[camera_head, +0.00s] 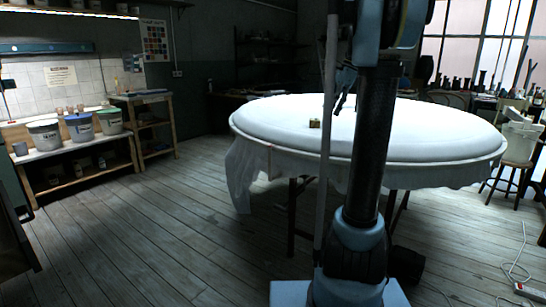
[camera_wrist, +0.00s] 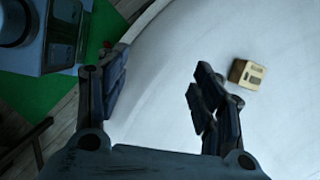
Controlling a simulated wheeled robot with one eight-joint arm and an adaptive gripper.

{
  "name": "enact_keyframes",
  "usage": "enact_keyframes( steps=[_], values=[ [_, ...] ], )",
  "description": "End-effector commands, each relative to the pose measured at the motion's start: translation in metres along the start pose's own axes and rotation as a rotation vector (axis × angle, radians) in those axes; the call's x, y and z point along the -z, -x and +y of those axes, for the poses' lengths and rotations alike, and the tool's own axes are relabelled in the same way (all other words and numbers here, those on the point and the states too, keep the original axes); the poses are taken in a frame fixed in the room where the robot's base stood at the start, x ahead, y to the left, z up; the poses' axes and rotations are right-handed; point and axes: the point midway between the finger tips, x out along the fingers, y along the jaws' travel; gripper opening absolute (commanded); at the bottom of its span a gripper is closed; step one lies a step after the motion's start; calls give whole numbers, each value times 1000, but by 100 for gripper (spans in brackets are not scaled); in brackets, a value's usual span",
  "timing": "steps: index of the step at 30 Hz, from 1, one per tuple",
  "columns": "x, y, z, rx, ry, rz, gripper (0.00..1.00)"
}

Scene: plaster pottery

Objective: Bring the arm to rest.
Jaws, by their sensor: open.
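My gripper (camera_wrist: 160,92) is open, with nothing between its fingers. In the wrist view it is over the white-covered round table (camera_wrist: 165,45), near the table's edge. In the head view the gripper (camera_head: 343,88) is partly hidden behind my dark arm column. A small tan box (camera_wrist: 247,74) lies on the table just beyond the right finger, apart from it as far as I can tell. The box also shows in the head view (camera_head: 314,123), left of the column.
A low shelf (camera_head: 75,150) with several buckets stands at the left, beside a wooden side table (camera_head: 145,105). A stool (camera_head: 515,165) with a white container stands at the right. A power strip (camera_head: 530,291) lies at the lower right. The plank floor (camera_head: 130,230) at left is clear.

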Motion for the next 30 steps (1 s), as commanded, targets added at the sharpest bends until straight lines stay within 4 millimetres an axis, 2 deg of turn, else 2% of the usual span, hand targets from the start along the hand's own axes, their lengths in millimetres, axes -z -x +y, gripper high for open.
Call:
enact_keyframes(
  steps=[8,11,22,30],
  values=[
    [-10,-22,43,3,164,42,61],
    [-13,-35,67,3,260,68,61],
    [-10,-105,172,-18,692,180,61],
    [5,-165,245,-57,1011,262,61]
  ],
)
